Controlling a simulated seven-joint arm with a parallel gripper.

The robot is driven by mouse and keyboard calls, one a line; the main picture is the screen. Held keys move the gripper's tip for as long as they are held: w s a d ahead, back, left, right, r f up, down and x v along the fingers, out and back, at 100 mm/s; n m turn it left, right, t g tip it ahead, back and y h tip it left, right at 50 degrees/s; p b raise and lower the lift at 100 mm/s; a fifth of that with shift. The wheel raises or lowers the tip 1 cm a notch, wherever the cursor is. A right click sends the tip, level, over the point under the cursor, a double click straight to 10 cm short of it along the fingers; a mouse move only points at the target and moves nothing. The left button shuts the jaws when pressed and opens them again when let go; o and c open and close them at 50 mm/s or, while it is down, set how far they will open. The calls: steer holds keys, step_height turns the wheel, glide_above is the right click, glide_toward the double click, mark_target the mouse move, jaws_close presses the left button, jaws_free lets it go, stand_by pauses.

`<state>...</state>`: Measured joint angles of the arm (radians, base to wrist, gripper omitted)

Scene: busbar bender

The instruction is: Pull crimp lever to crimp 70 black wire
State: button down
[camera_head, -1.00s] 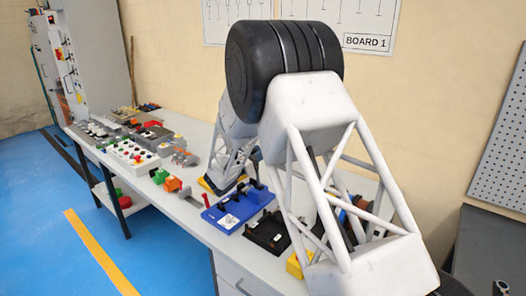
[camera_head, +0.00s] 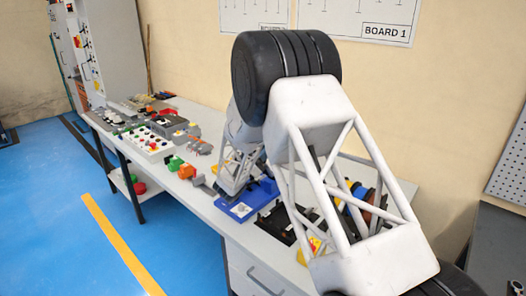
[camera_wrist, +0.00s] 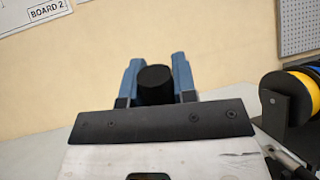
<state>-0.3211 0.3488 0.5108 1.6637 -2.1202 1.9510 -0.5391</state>
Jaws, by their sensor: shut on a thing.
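In the wrist view my gripper (camera_wrist: 157,64) has two blue fingers, shut on a black round-ended lever handle (camera_wrist: 155,86) between them. The rest of the lever is hidden behind the gripper's dark plate. In the head view a blue-based device (camera_head: 240,208) with a white label stands at the bench's front edge. My arm's wrist comes down at its back left, and my fingers cannot be made out there. I cannot pick out the 70 black wire in either view.
A black fixture (camera_head: 275,222) stands right of the blue base. Wire spools (camera_head: 374,200) are behind my arm; a yellow spool (camera_wrist: 293,93) shows at the right of the wrist view.

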steer(key=c, duration=0.9)
jaws_free()
steer(key=v, duration=0.8)
steer(key=shift+d+r, duration=0.1)
